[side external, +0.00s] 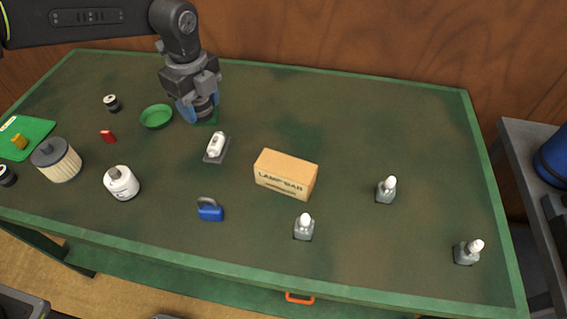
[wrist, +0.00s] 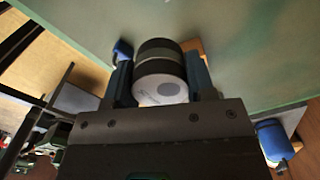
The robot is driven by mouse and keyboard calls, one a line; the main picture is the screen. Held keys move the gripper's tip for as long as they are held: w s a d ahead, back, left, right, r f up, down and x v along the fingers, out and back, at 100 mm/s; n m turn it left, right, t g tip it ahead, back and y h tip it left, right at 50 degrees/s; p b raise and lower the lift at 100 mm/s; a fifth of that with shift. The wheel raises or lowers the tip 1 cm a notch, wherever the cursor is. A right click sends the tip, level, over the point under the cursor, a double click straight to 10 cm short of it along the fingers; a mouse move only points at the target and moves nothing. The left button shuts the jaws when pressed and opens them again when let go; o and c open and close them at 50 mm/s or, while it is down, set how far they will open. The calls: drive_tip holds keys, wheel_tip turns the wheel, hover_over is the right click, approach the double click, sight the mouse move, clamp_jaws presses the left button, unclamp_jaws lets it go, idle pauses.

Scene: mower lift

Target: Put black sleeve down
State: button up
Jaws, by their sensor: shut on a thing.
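My gripper (side external: 199,109) points down at the back left of the table, with blue fingers on both sides of a dark round black sleeve (side external: 203,103). In the wrist view the sleeve (wrist: 158,50) is a black cylinder with a grey band and a pale end face, held between the two fingers of my gripper (wrist: 161,82).
A green dish (side external: 156,116) stands close left of my gripper, and a white bottle on a dark base (side external: 216,148) is in front. A cardboard box (side external: 285,174), blue padlock (side external: 210,210) and several grey bottles stand further right and forward. The back right table (side external: 370,110) is clear.

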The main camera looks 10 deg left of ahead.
drive_tip(key=d, duration=0.4)
hover_over(272, 163)
wheel_tip(272, 163, down, 6)
drive_tip(key=shift+d+f, duration=0.1)
drive_tip(key=shift+f, duration=1.9)
drive_tip(key=shift+f, duration=0.2)
drive_tip(key=o, duration=1.3)
drive_tip(key=shift+c, duration=0.2)
